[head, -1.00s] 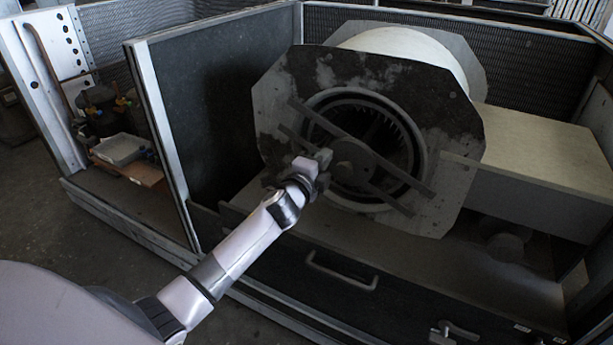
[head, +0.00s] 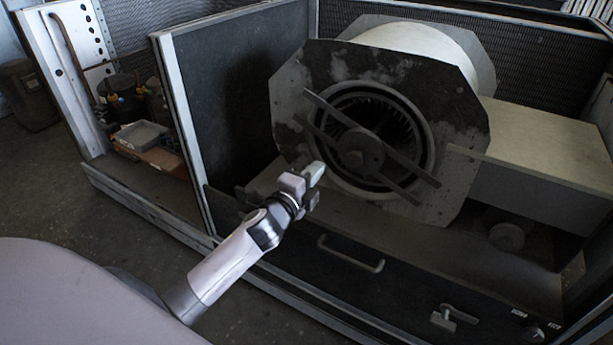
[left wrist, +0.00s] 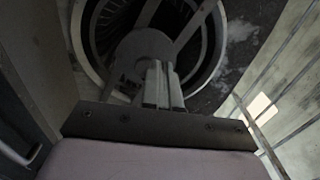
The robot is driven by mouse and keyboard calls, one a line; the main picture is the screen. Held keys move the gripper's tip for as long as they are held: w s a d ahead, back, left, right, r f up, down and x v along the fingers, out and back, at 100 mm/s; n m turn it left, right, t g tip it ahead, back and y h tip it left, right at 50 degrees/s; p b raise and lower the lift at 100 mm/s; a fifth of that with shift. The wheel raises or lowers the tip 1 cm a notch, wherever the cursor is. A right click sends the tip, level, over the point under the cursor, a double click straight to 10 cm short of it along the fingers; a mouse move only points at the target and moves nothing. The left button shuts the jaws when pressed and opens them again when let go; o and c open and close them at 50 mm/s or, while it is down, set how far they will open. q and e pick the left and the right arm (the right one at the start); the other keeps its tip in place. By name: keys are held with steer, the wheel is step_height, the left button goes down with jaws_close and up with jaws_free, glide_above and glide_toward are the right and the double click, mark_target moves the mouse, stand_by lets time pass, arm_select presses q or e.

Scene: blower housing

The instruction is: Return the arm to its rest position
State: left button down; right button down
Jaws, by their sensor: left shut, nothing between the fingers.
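My left gripper (head: 314,186) is shut and empty. In the head view it is in front of the blower housing (head: 460,95), at the lower left of its round opening, apart from the hub (head: 360,150). In the left wrist view the closed fingers (left wrist: 162,88) point toward the hub (left wrist: 145,50) and cover part of it. My left arm (head: 232,262) reaches in from the lower left. My right gripper is not in view.
A front panel with a handle (head: 350,256) and a latch (head: 447,318) lies below the arm. A dark side panel (head: 225,110) stands to the left. A grey tray (head: 140,135) sits in the left bay.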

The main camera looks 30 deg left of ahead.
arm_select(q)
steer(key=shift+s, duration=1.6)
